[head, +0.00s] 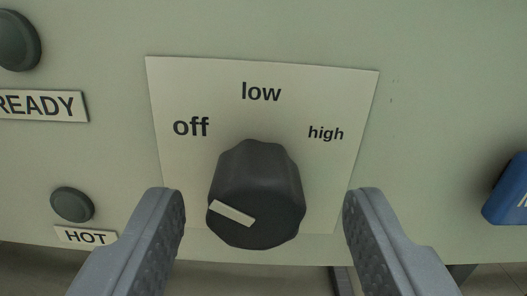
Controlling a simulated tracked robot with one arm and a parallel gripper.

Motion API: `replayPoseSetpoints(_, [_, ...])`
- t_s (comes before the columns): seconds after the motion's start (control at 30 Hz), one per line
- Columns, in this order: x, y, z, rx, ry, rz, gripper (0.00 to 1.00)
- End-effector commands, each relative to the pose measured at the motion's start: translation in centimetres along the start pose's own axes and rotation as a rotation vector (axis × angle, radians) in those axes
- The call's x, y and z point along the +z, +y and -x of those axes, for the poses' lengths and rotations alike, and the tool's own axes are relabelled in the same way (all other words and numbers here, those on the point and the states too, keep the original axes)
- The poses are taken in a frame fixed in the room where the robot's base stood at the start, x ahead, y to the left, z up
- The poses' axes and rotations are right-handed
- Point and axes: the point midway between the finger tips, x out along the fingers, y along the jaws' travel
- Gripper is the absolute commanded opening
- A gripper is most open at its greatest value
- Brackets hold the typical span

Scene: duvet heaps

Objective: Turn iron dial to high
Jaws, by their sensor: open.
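The iron dial (258,190) is a dark, ridged knob in the middle of the view. It sits on a pale label plate (262,68) that reads "off" at the left, "low" at the top and "high" at the right. A white pointer mark (232,213) on the knob's face lies toward its left side, pointing left and slightly up, on the "off" side. My gripper (264,215) is open, with one grey finger on each side of the knob. Gaps show between both fingers and the knob. The fingers hide the plate's lower corners.
The pale green panel carries a round dark lamp or button (18,41) above a "READY" label (42,105). A smaller one (72,204) sits above a "HOT" label (86,235). A blue part (507,190) is at the right edge. The panel ends below the dial.

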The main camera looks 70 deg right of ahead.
Motion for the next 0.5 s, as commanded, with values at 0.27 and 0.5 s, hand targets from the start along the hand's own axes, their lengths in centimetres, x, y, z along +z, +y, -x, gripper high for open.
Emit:
replayPoseSetpoints(0.27, [0.0,0.0,-1.8,0.0,-0.001,-0.001,0.52])
replayPoseSetpoints(0.5, [0.0,0.0,-1.9,0.0,-0.001,0.0,0.52])
